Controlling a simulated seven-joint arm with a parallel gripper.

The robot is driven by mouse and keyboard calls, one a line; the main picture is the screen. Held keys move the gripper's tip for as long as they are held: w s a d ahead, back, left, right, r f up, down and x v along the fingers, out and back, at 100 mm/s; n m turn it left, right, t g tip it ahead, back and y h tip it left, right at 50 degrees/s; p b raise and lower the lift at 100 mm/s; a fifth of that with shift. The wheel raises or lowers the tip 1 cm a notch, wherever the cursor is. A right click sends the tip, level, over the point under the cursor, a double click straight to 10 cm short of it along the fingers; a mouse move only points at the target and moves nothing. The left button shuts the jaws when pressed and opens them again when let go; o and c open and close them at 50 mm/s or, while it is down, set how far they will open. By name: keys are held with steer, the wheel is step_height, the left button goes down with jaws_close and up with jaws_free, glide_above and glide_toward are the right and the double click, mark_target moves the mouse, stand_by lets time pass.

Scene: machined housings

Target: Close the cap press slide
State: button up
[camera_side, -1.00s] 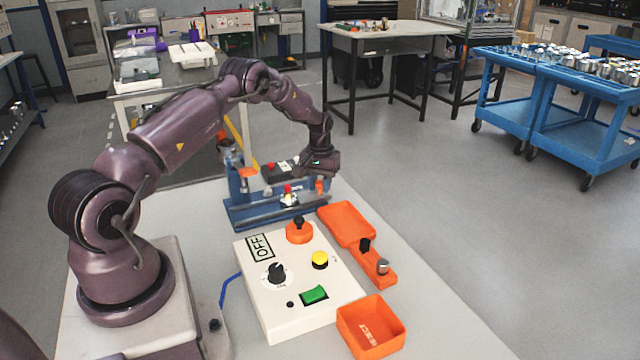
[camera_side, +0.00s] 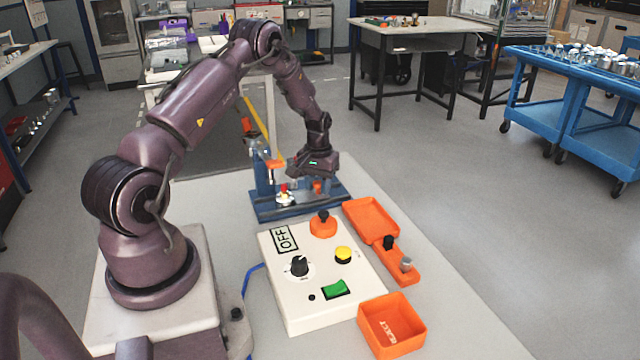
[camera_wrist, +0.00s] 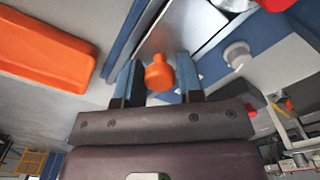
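The cap press stands at the far end of the table in the side view, with a blue base (camera_side: 268,211) and an upright column (camera_side: 262,172) at its left. On its slide sits a small part with a red cap (camera_side: 284,187), just right of the column. The slide's orange knob (camera_side: 317,187) is at the right. My gripper (camera_side: 316,176) reaches down over the knob.
A white control box (camera_side: 315,265) with an OFF sign stands nearer the camera. Orange trays (camera_side: 370,220) (camera_side: 366,325) and an orange holder (camera_side: 403,272) lie to its right. The table's right strip is mostly clear.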

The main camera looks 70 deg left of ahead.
steer(key=shift+o, duration=1.3)
step_height(320, 180, up, 13)
steer(key=shift+c, duration=0.4)
